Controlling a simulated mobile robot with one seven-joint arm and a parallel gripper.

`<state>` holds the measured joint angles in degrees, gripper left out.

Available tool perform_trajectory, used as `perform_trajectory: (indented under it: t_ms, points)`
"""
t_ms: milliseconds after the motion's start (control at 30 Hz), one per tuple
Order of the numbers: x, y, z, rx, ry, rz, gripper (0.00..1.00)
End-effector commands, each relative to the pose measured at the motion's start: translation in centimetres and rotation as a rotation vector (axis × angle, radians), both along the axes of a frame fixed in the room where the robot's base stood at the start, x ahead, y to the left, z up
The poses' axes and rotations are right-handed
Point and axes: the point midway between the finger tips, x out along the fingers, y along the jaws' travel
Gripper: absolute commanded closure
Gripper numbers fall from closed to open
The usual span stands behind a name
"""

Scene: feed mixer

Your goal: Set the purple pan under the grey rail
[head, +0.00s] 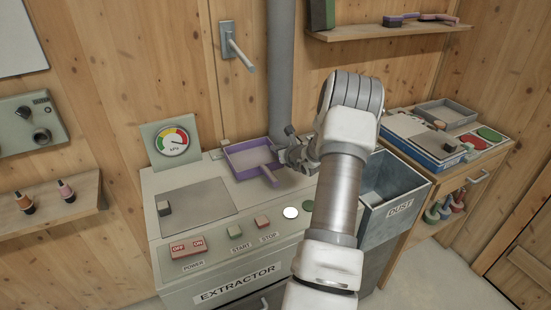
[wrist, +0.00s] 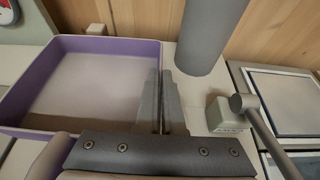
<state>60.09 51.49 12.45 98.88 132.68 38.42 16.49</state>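The purple pan (head: 238,174) is a shallow open tray at the back of the extractor's top. It lies flat, with a short purple handle (head: 268,173) toward the front right. It fills the left of the wrist view (wrist: 95,42) and looks empty. My gripper (head: 283,157) is at the pan's right side. In the wrist view its two fingers (wrist: 166,105) stand close together at the pan's right wall and appear shut on it; they hide part of that wall. I cannot surely identify the grey rail. A grey bar (wrist: 265,130) runs by a pale block, right of my fingers.
A thick grey vertical pipe (head: 281,75) rises behind the pan. The extractor (head: 200,235) carries buttons, a flat grey plate (head: 190,207) and a gauge (head: 172,142). A dust bin (head: 390,185) and a wooden cart (head: 465,170) stand to the right. My arm covers the area between.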

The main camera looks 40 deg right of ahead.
Motion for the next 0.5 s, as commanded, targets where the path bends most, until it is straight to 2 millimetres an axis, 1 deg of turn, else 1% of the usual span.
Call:
perform_trajectory:
  t_ms: [233,500]
  points:
    - [0.0,0.0,-3.2,0.003,0.0,-0.001,1.0]
    - [0.0,0.0,-3.4,0.0,-0.001,0.0,1.0]
